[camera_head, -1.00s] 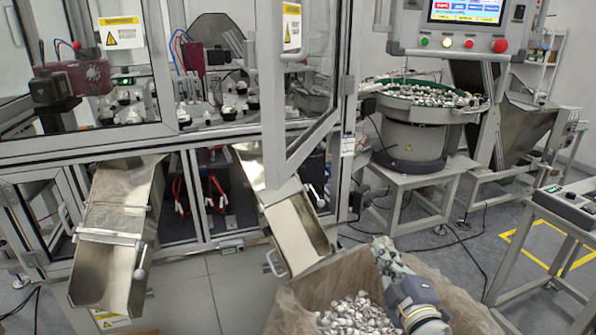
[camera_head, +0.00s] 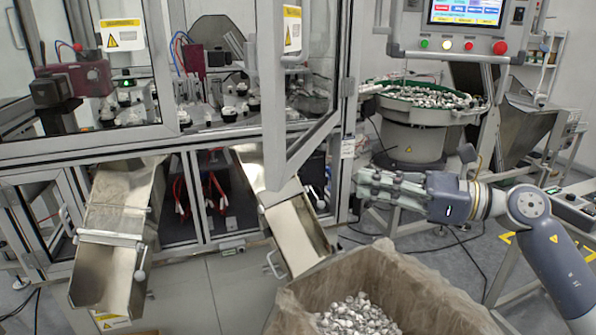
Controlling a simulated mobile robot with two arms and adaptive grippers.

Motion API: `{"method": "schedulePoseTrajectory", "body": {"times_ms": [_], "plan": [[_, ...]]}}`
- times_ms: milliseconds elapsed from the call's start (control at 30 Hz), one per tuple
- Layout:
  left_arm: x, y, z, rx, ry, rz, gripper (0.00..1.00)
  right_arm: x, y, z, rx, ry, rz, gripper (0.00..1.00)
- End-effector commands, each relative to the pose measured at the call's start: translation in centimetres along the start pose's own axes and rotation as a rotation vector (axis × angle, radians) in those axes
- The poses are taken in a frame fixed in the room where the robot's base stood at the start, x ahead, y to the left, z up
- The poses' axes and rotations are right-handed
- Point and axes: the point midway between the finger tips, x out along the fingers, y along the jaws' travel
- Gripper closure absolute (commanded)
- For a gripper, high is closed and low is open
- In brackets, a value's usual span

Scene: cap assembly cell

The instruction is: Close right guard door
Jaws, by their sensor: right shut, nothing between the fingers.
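The right guard door (camera_head: 272,110) is a clear panel in a grey metal frame. It stands swung outward from the cell, its free lower corner jutting toward me above the right chute. Its handle (camera_head: 296,58) is near the top, beside a yellow warning label. My right gripper (camera_head: 362,184) points left, shut and empty. It is to the right of the door's lower part, near the cell's right corner post in the picture, and looks apart from the door. My left gripper is not in view.
A bag-lined box of small metal parts (camera_head: 310,296) stands below my right arm. Two metal chutes (camera_head: 108,262) (camera_head: 296,236) slope out of the cell. A bowl feeder (camera_head: 412,130) and a control panel (camera_head: 448,45) are at the right.

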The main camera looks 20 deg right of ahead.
Motion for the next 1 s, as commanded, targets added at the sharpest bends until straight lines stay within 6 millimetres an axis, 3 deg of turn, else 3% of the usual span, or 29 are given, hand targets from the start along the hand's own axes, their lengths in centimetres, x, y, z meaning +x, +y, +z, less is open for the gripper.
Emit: {"method": "schedulePoseTrajectory", "body": {"times_ms": [267,700,1000], "plan": [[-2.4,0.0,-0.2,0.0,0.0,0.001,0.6,3.6,0.1,0.7,0.005,-0.007,0.003,1.0],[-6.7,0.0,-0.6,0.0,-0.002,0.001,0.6,11.6,0.1,0.7,0.007,-0.007,0.003,1.0],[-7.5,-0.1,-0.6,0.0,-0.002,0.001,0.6,13.7,0.1,0.2,0.005,-0.006,0.001,1.0]]}}
